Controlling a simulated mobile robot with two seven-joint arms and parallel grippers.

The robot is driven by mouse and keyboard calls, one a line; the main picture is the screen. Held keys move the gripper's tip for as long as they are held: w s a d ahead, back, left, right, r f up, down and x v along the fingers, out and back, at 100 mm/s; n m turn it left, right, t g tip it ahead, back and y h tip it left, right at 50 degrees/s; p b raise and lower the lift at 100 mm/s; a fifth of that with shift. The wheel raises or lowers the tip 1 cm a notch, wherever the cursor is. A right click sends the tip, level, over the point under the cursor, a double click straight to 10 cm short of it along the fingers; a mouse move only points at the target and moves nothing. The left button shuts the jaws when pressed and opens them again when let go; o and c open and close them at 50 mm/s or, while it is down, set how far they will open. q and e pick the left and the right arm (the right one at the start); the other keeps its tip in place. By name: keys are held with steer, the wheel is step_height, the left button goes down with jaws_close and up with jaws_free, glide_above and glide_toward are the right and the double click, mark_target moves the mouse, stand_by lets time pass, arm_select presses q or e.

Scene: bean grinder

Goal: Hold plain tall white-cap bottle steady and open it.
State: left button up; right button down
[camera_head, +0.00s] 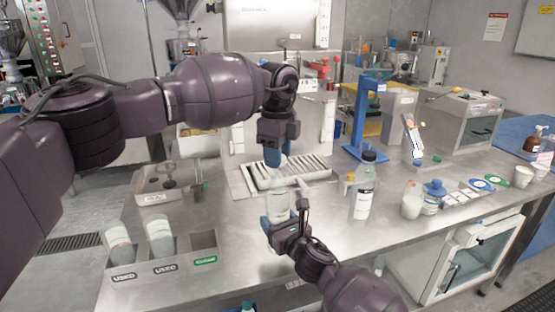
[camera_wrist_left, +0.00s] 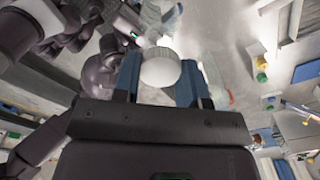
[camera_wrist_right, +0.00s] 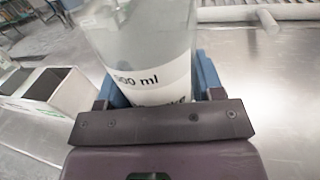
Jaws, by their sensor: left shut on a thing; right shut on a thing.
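The clear bottle (camera_head: 279,204) stands upright at the front middle of the bench, between my two grippers. Its body with a white "500 ml" label (camera_wrist_right: 150,83) fills the top of the right wrist view. My right gripper (camera_head: 277,220) is shut around the lower body from the front. My left gripper (camera_head: 275,157) points down from above and is shut on the white cap (camera_wrist_left: 160,68), which shows between its blue fingers in the left wrist view. In the head view the cap is mostly hidden by these fingers. I cannot tell whether the cap is loose.
A black-capped bottle (camera_head: 365,187), a white jar (camera_head: 412,200) and a blue-capped bottle (camera_head: 433,197) stand to the right. A slatted rack (camera_head: 315,171) lies behind. A bin with "USED" slots (camera_head: 170,268) is at the front left. The front bench strip (camera_head: 320,228) is clear.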

arm_select(q)
steer(key=shift+r, duration=1.3)
arm_select(e)
steer(key=shift+c, duration=0.8)
jaws_free()
